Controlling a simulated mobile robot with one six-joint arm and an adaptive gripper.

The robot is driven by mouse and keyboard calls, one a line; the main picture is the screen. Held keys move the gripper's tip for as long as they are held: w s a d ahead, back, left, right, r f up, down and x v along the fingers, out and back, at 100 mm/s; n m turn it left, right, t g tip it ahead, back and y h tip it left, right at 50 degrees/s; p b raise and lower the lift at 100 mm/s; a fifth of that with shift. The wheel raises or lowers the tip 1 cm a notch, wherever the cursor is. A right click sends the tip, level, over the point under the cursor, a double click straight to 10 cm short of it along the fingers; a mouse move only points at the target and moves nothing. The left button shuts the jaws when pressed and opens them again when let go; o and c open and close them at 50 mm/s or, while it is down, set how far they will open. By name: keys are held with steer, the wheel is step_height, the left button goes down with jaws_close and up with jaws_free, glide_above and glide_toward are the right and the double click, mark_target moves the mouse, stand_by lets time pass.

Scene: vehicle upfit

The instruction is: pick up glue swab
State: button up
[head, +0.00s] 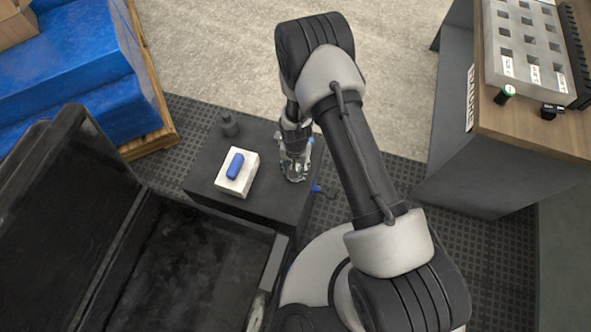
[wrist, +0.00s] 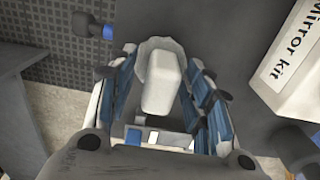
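A pale, rounded, blocky piece with a grey flared end, likely the glue swab (wrist: 163,82), sits between the fingers of my gripper (wrist: 163,65) in the wrist view. My gripper points down over the right end of the small dark table in the head view (head: 294,174). Its blue-padded fingers stand on both sides of the pale piece, with narrow gaps visible beside it. I cannot tell whether the fingertips touch it. In the head view the gripper hides this piece.
A white mirror kit box (head: 244,186) with a blue item (head: 235,166) on top stands left of my gripper; the box also shows in the wrist view (wrist: 290,65). A dark cylinder (head: 229,124) stands behind it. An open black case (head: 180,265) lies in front.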

jaws_close()
stand_by(0.3)
steer(key=shift+r, duration=0.1)
step_height(320, 180, up, 20)
steer(key=p, duration=0.5)
steer(key=shift+p, duration=0.35)
steer(key=shift+c, duration=2.4)
jaws_free()
jaws_close()
step_height(320, 180, up, 6)
steer(key=p, duration=0.4)
